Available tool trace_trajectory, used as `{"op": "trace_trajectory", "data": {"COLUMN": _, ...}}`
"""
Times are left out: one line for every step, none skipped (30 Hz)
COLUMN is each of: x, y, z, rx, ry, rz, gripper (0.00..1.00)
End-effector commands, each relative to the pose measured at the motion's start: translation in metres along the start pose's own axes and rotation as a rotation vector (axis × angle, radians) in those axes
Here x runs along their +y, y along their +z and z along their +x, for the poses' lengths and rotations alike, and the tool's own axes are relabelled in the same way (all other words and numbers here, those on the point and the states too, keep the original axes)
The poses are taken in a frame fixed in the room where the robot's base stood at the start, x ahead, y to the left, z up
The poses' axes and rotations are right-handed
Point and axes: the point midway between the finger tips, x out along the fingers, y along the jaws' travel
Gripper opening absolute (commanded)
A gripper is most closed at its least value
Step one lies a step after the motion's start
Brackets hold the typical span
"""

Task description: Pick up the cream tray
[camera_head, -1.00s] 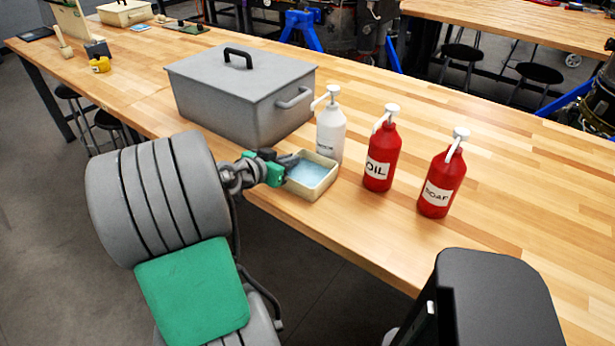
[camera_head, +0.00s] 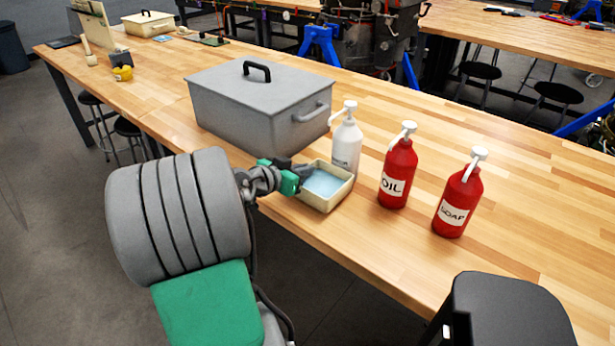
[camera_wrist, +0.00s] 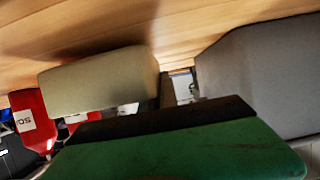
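The cream tray (camera_head: 332,204) is a small open box with light blue contents, near the front edge of the wooden table in the head view. My gripper (camera_head: 297,172), green with dark fingers, is at the tray's left wall, its fingers close to or on the rim. Whether the fingers are closed on the wall is too small to tell. In the wrist view, the tray's plain outer side (camera_wrist: 98,82) shows beyond a large green gripper part, which hides the contact. I cannot tell whether the tray touches the table.
A grey lidded box (camera_head: 240,105) stands behind and left of the tray. A white pump bottle (camera_head: 346,146) stands right behind it. The red OIL bottle (camera_head: 397,176) and red SOAP bottle (camera_head: 457,203) stand to the right. The table is clear farther right.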

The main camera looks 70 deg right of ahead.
Motion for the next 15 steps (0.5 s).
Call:
{"op": "trace_trajectory", "data": {"x": -0.001, "y": -0.009, "z": -0.003, "rx": 0.004, "ry": -0.002, "rz": 0.007, "gripper": 0.0}}
{"op": "trace_trajectory", "data": {"x": -0.001, "y": -0.013, "z": -0.005, "rx": 0.004, "ry": -0.002, "rz": 0.007, "gripper": 0.0}}
{"op": "trace_trajectory", "data": {"x": 0.0, "y": -0.021, "z": -0.009, "rx": 0.005, "ry": -0.003, "rz": 0.008, "gripper": 0.0}}
{"op": "trace_trajectory", "data": {"x": 0.002, "y": -0.024, "z": -0.016, "rx": 0.005, "ry": -0.004, "rz": 0.005, "gripper": 0.0}}
{"op": "trace_trajectory", "data": {"x": 0.005, "y": -0.027, "z": -0.023, "rx": 0.004, "ry": -0.005, "rz": 0.005, "gripper": 0.0}}
{"op": "trace_trajectory", "data": {"x": 0.008, "y": -0.033, "z": -0.033, "rx": 0.005, "ry": -0.007, "rz": 0.008, "gripper": 0.0}}
{"op": "trace_trajectory", "data": {"x": 0.011, "y": -0.039, "z": -0.041, "rx": 0.006, "ry": -0.007, "rz": 0.008, "gripper": 0.0}}
{"op": "trace_trajectory", "data": {"x": 0.015, "y": -0.044, "z": -0.051, "rx": 0.006, "ry": -0.008, "rz": 0.009, "gripper": 0.0}}
{"op": "trace_trajectory", "data": {"x": 0.02, "y": -0.052, "z": -0.063, "rx": 0.005, "ry": -0.009, "rz": 0.008, "gripper": 0.0}}
{"op": "trace_trajectory", "data": {"x": 0.023, "y": -0.058, "z": -0.073, "rx": 0.005, "ry": -0.01, "rz": 0.009, "gripper": 0.0}}
{"op": "trace_trajectory", "data": {"x": 0.028, "y": -0.058, "z": -0.082, "rx": 0.004, "ry": -0.01, "rz": 0.006, "gripper": 0.0}}
{"op": "trace_trajectory", "data": {"x": 0.035, "y": -0.057, "z": -0.095, "rx": 0.003, "ry": -0.011, "rz": 0.006, "gripper": 0.0}}
{"op": "trace_trajectory", "data": {"x": 0.039, "y": -0.057, "z": -0.104, "rx": 0.003, "ry": -0.012, "rz": 0.004, "gripper": 0.0}}
{"op": "trace_trajectory", "data": {"x": 0.043, "y": -0.058, "z": -0.112, "rx": 0.003, "ry": -0.011, "rz": 0.003, "gripper": 0.0}}
{"op": "trace_trajectory", "data": {"x": 0.049, "y": -0.058, "z": -0.122, "rx": 0.001, "ry": -0.01, "rz": 0.003, "gripper": 0.0}}
